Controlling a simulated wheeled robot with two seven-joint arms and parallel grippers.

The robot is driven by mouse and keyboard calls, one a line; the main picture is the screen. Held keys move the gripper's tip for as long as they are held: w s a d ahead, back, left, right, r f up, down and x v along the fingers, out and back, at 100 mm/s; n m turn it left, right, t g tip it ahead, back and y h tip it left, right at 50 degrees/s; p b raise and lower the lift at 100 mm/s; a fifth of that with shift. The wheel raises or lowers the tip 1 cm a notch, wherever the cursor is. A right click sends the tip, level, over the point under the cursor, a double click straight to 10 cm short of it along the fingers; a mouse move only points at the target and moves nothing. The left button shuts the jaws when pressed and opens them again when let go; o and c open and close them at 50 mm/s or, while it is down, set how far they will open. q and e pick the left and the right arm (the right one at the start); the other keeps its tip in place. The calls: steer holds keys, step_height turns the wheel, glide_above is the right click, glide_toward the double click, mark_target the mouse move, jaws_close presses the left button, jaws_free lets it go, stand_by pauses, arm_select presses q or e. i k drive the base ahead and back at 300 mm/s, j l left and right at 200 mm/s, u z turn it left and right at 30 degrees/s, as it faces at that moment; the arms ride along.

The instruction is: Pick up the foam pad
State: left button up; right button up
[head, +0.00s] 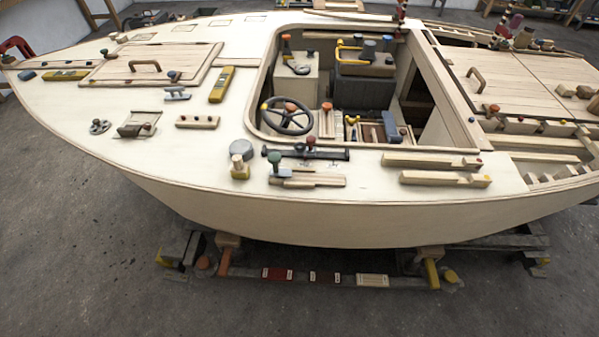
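I cannot tell for certain which item is the foam pad. A small flat blue-grey block (27,75) lies on the pale foredeck at the far left. A blue piece (390,126) leans among wooden parts inside the cockpit, its lower part partly hidden. Neither of my grippers shows in the head view, and nothing is seen being held.
The plywood hull (300,216) rests on a low cradle (330,281). The cockpit holds a steering wheel (286,116) and a dark box (364,85). Yellow levels (221,85), cleats and wood strips (431,161) clutter the deck. The grey floor in front is clear.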

mark_target(240, 170)
steer(key=j+z, duration=0.3)
steer(key=j, duration=0.2)
steer(key=j+z, duration=0.25)
steer(key=j, duration=0.25)
steer(key=j+z, duration=0.3)
steer(key=j, duration=0.15)
steer(key=k+j+z, duration=0.3)
steer(key=j, duration=0.15)
steer(key=i+j, duration=0.05)
steer(key=i, duration=0.05)
